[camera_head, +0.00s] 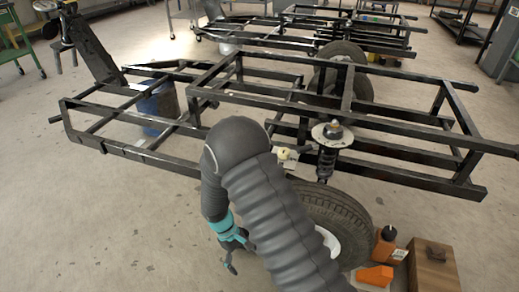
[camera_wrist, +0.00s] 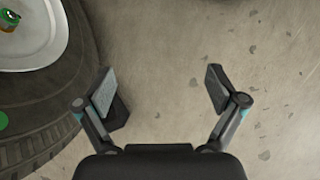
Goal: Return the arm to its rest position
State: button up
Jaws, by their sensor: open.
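My gripper (camera_wrist: 162,92) is open and empty, with its two fingers wide apart above bare concrete floor in the wrist view. In the head view my gripper (camera_head: 231,262) points down at the end of my grey sleeved arm, left of the wheel. The wheel's black tyre (camera_head: 338,212) with a white rim stands under the metal frame, partly hidden behind my arm. In the wrist view the tyre (camera_wrist: 72,112) lies to the left of the left finger. A coil spring with damper (camera_head: 327,160) stands upright above the wheel at the frame.
The black tube frame (camera_head: 150,157) spans the view behind and above my arm. A blue barrel (camera_head: 158,108) stands beneath its left part. An orange bottle (camera_head: 385,245), an orange block (camera_head: 374,276) and a wooden box (camera_head: 433,268) sit right of the wheel. Floor at lower left is clear.

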jog(key=s+d+r+m+t+y, duration=0.15)
jog(key=d+r, duration=0.25)
jog(key=r, duration=0.7)
jog(key=s+d+r+m+y, duration=0.1)
jog(key=d+r+m, duration=0.25)
jog(key=r, duration=0.75)
jog(key=s+d+r+m+t, duration=0.1)
jog(key=s+d+r+t, duration=0.1)
jog(key=r, duration=0.5)
jog(key=s+d+r+m+t+y+p, duration=0.1)
jog(key=s+d+r+m+t, duration=0.1)
jog(key=s+d+r, duration=0.3)
jog(key=s+d+r+m+t, duration=0.2)
jog(key=d+r, duration=0.4)
jog(key=r, duration=0.3)
jog(key=shift+s+d+r+t+y, duration=0.15)
jog(key=shift+s+d+t+y, duration=0.3)
jog(key=shift+s, duration=0.75)
